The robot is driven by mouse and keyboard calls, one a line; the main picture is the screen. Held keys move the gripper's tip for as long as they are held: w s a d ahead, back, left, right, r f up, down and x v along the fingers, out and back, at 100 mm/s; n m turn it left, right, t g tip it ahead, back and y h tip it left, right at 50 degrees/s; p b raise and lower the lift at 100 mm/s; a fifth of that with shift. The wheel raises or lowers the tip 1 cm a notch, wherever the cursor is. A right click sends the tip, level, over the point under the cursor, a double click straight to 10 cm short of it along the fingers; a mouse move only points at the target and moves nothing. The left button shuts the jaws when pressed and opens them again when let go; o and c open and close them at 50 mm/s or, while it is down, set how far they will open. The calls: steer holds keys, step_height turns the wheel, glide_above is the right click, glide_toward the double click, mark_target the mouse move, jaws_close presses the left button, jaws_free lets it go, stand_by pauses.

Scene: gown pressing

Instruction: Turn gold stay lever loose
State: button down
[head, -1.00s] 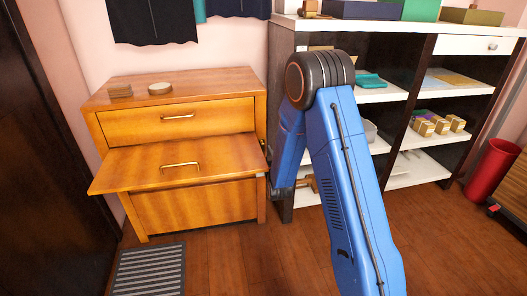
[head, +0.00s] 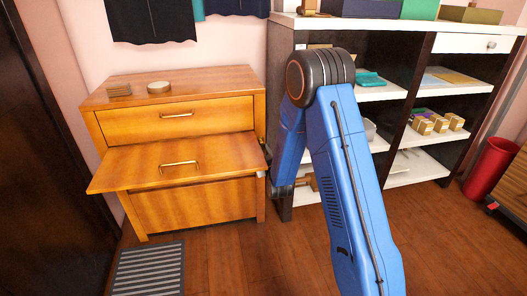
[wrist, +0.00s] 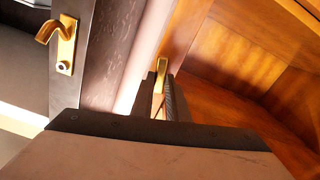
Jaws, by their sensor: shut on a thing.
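The gold stay lever (wrist: 162,72) shows in the wrist view as a short gold strip beside the wooden cabinet's edge. My gripper (wrist: 164,90) is shut on it, with a dark finger on each side. Its lower part is hidden between the fingers. In the head view, my blue arm reaches down to the right side of the wooden chest (head: 228,200), and the lever and fingers cannot be made out there. The chest's middle front panel (head: 130,172) stands out, tilted, with a gold handle (head: 180,163).
A second gold lever handle (wrist: 62,38) with a keyhole sits on a dark panel at the left in the wrist view. White shelving (head: 420,165) stands close to the chest's right. A grey striped mat (head: 150,270) and clear wooden floor lie in front.

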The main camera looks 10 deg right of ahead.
steer(key=n, duration=0.3)
steer(key=shift+d+r+n, duration=0.1)
steer(key=shift+d+n, duration=0.2)
steer(key=shift+d+r+n, duration=0.1)
steer(key=shift+r+n, duration=0.1)
steer(key=shift+n, duration=1.7)
steer(key=shift+d+r+n, duration=0.15)
steer(key=shift+r+n, duration=0.1)
steer(key=shift+n, duration=1.65)
steer(key=shift+d+r+n, duration=0.1)
steer(key=shift+r+n, duration=0.1)
steer(key=shift+n, duration=1.7)
steer(key=c, duration=1.7)
jaws_free()
steer(key=shift+s, duration=0.1)
